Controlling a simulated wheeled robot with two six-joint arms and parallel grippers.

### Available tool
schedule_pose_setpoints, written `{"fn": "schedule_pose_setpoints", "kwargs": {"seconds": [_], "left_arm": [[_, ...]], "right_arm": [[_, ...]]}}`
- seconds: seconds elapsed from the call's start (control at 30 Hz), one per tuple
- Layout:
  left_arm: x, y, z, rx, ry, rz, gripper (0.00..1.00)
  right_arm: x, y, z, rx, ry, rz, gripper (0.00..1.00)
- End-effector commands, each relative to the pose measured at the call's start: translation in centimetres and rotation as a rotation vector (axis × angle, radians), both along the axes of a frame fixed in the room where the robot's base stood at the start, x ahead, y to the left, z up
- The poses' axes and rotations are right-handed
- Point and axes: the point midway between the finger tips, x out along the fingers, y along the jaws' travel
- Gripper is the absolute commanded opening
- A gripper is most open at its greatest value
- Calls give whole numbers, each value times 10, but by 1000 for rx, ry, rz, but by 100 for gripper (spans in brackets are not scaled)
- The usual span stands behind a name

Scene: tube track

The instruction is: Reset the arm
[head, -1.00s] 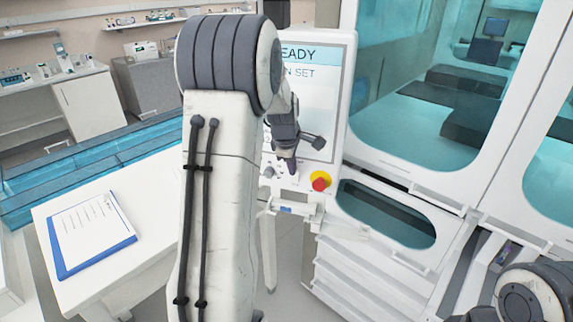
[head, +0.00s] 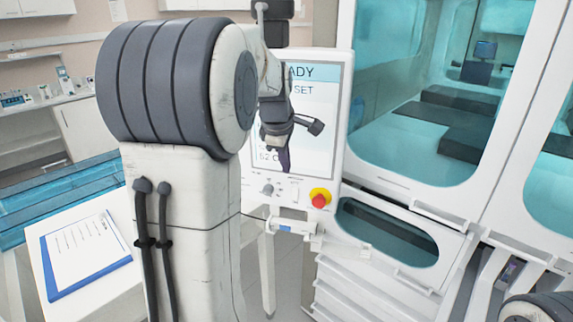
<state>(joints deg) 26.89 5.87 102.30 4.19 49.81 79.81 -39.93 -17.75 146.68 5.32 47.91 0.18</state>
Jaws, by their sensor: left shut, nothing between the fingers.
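My left arm rises large in the left middle of the head view and hides much of what is behind it. My left gripper (head: 284,160) is shut and empty. It hangs in front of the screen of the control panel (head: 330,150), above the panel's knob (head: 267,189) and the red button with a yellow collar (head: 319,200). Whether it touches the panel I cannot tell. Part of my right arm shows at the lower right corner; its gripper is out of view.
A white machine with glass windows (head: 420,100) fills the right side. A white table (head: 75,303) at the lower left bears a blue clipboard (head: 87,280) with paper. A lab counter stands behind at the far left.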

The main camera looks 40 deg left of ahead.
Motion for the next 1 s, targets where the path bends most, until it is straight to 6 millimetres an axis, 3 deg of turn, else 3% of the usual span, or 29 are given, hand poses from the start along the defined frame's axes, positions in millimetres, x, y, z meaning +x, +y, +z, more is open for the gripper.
{"fn": "schedule_pose_setpoints", "kwargs": {"seconds": [0.67,0.77,0.83,0.93,1.0], "left_arm": [[0,-6,3,2,3,-18,0],[1,-31,-3,15,19,-119,0],[-2,-65,-13,34,44,-265,0],[-17,-131,-33,78,88,-573,0],[-37,-179,-49,116,119,-828,0]], "right_arm": [[0,0,-1,0,0,0,70],[0,0,-3,0,0,0,70],[0,0,-6,0,0,0,70],[0,0,-12,0,0,1,70],[0,0,-16,0,0,1,70]]}}
